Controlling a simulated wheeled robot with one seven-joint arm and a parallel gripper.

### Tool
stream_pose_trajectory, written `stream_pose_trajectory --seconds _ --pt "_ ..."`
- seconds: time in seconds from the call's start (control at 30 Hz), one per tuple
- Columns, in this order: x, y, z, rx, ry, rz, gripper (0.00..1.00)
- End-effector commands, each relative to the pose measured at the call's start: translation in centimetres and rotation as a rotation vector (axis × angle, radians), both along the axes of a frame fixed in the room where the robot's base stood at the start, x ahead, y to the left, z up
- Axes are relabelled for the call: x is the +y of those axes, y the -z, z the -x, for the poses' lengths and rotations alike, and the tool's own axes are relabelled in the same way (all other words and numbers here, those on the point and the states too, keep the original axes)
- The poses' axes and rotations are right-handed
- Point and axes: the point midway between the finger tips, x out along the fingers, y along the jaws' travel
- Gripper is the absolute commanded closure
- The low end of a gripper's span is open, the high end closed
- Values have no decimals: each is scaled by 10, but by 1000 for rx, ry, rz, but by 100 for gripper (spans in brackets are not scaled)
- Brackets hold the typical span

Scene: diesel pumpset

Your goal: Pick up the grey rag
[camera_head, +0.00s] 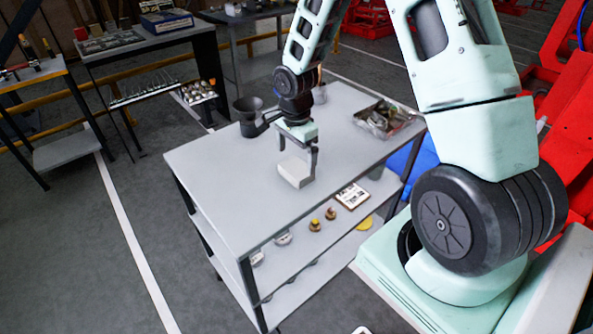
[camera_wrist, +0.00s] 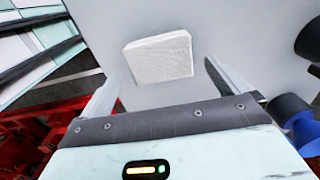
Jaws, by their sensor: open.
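The grey rag (camera_head: 295,171) is a pale, folded, block-like piece lying on the grey table top (camera_head: 225,165). In the wrist view the rag (camera_wrist: 160,58) shows whole, ahead of the fingers and roughly between their lines. My gripper (camera_head: 300,160) is over the table at the rag, fingers pointing down. I cannot tell whether either finger touches the rag.
A dark funnel (camera_head: 248,118) stands on the table left of my arm. A tray of mixed parts (camera_head: 365,128) is at the right end. Small items, including a white-faced box (camera_head: 352,196), lie on the shelf below. The table's front left is bare.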

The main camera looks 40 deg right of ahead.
Motion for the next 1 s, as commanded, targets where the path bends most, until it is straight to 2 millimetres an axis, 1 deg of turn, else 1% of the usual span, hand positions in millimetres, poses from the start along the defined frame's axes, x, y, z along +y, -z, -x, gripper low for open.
stream_pose_trajectory --seconds 0.13,0.4,0.53,0.73,0.77,0.8,0.87,0.93,0.97,1.0 --pt "0 11 1 3 -1 -1 0" --pt "-1 46 1 3 -1 0 0" --pt "-1 52 1 1 -1 0 0" --pt "-2 53 1 0 0 1 0" --pt "-2 53 1 0 0 1 8" --pt "-2 52 1 0 0 1 19" --pt "-2 52 1 0 0 1 36" --pt "-2 52 1 0 -1 1 36" --pt "-2 52 0 0 -1 1 40" --pt "-2 52 0 0 -1 1 40"
